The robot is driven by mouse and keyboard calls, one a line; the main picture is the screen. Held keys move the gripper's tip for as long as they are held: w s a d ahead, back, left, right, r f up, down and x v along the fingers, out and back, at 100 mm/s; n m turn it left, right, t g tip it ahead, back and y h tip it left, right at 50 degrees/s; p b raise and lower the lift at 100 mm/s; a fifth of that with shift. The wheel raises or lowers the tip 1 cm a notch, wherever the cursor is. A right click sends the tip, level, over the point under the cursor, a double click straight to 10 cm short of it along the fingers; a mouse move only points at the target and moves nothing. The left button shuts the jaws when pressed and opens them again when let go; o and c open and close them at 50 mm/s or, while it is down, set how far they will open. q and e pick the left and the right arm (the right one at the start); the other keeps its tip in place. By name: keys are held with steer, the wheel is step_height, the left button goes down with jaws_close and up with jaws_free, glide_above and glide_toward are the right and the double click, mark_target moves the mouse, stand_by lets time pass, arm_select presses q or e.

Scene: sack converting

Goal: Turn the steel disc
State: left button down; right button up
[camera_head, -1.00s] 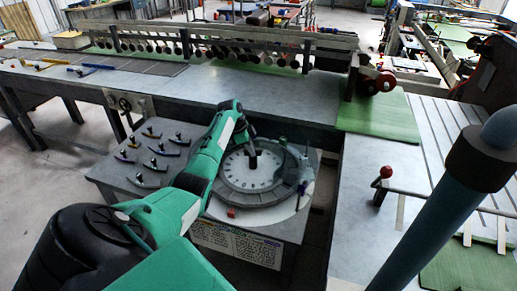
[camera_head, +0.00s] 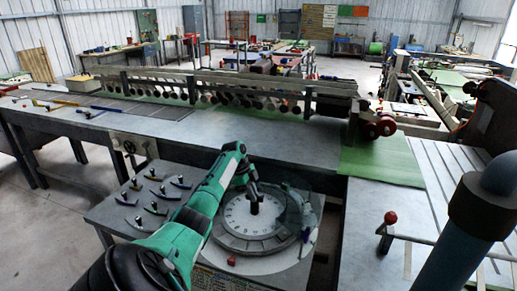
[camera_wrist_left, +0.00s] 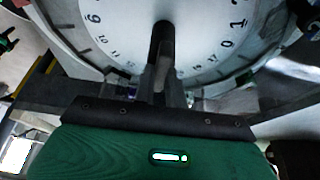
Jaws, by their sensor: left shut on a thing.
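The steel disc (camera_head: 235,216) is a pale round dial with numbers and marks around its edge, set in a dark grey ring on a low table. A dark upright post (camera_head: 254,208) stands at its middle. My left gripper (camera_head: 254,191) is above the disc's middle, shut on the post. In the left wrist view, the gripper (camera_wrist_left: 160,82) closes around the lower part of the dark post (camera_wrist_left: 162,40), with the numbered disc face (camera_wrist_left: 120,22) behind it. The gripper and arm hide part of the disc. My right gripper is not in view.
Several small handled tools (camera_head: 155,192) lie on the low table (camera_head: 108,214) left of my arm.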

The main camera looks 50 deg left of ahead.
arm_select(q)
steer(key=shift+w+r, duration=0.1)
steer(key=shift+r, duration=0.05)
steer(key=c, duration=1.4)
jaws_free()
steer(key=shift+c, duration=0.2)
steer(key=b+v, duration=0.4)
steer(key=v, duration=0.9)
steer(key=shift+r, duration=0.35)
steer(key=shift+a, duration=0.1)
